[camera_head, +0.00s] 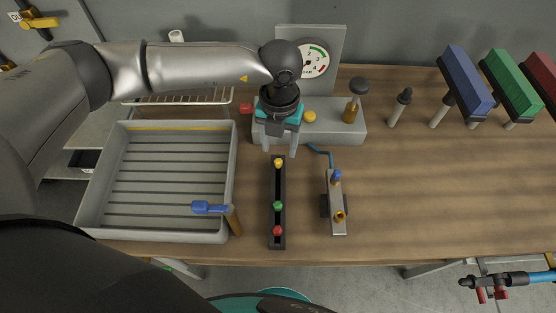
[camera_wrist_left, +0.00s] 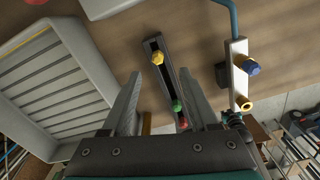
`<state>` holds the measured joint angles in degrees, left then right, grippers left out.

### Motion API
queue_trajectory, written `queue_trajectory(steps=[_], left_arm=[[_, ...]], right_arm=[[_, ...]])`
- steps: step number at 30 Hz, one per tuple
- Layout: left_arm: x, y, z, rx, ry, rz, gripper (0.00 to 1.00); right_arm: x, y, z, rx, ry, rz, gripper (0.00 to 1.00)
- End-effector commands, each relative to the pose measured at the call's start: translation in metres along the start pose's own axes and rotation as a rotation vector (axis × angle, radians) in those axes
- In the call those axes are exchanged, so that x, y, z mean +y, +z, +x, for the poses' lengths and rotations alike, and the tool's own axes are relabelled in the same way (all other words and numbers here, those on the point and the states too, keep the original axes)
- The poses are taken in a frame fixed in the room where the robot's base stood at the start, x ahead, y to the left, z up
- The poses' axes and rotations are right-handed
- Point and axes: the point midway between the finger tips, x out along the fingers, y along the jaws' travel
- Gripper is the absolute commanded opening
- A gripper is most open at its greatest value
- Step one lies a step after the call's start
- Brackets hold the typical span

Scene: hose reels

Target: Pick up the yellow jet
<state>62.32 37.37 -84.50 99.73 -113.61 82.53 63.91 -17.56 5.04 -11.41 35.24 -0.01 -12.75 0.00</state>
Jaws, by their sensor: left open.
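The yellow jet (camera_head: 278,162) is a small yellow knob at the far end of a narrow dark rack (camera_head: 277,188) on the wooden table. A green jet (camera_head: 278,206) and a red jet (camera_head: 277,231) sit nearer in the same rack. In the left wrist view the yellow jet (camera_wrist_left: 157,58) shows ahead of and between the fingers, apart from them. My left gripper (camera_head: 280,150) is open and empty, above the far end of the rack, its fingers pointing down. My right gripper is not in view.
A metal block with brass fitting (camera_head: 337,205) stands right. A grey gauge stand (camera_head: 345,132) is behind. The table's right side is largely clear.

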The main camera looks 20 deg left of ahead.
Motion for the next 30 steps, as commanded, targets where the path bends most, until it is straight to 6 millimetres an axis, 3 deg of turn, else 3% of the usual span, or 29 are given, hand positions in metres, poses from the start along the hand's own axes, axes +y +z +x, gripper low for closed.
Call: queue_trajectory(steps=[5, 15, 23, 30], left_arm=[[0.000, 0.001, 0.011, 0.001, 0.000, 0.000, 0.60], [0.003, 0.004, 0.054, 0.002, 0.001, 0.001, 0.60], [0.004, 0.004, 0.057, 0.000, 0.000, 0.001, 0.60], [0.003, 0.004, 0.057, 0.000, 0.000, 0.001, 0.34]], right_arm=[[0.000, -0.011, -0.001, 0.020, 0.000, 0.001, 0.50], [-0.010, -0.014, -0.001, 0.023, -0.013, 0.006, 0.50], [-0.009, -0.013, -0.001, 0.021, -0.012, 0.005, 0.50], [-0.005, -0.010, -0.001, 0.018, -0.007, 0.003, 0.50]])
